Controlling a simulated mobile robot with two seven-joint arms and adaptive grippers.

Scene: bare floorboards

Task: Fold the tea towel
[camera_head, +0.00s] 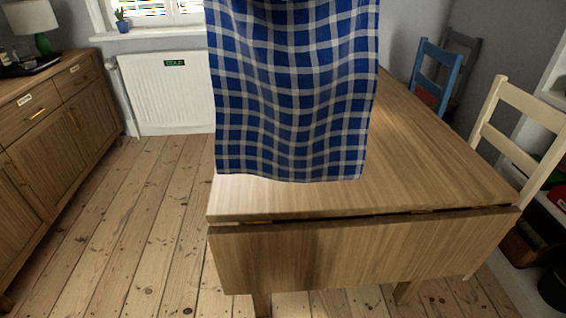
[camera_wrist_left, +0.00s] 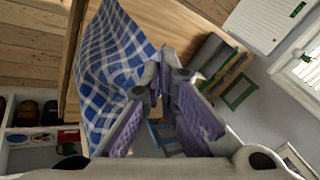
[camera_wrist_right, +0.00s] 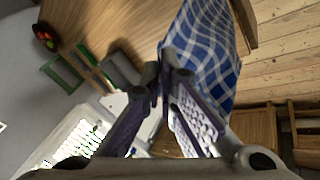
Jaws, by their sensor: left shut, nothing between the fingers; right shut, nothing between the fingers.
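The tea towel (camera_head: 292,95), blue and white checked, hangs spread out above the near part of the wooden table (camera_head: 440,165). Its top runs out of the head view; its lower edge is wavy, and I cannot tell if it touches the tabletop. My left gripper (camera_wrist_left: 158,78) is shut, with the towel (camera_wrist_left: 110,65) right at its fingertips in the left wrist view. My right gripper (camera_wrist_right: 163,75) is shut, with the towel (camera_wrist_right: 205,50) right at its fingertips in the right wrist view. I see no cloth between either pair of fingers. Neither gripper shows in the head view.
A drop leaf (camera_head: 360,250) hangs at the table's near edge. A cream chair (camera_head: 515,140) and a blue chair (camera_head: 437,75) stand along the right side. A wooden sideboard (camera_head: 50,135) is at left. A white radiator (camera_head: 165,95) is behind. Floor at left is clear.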

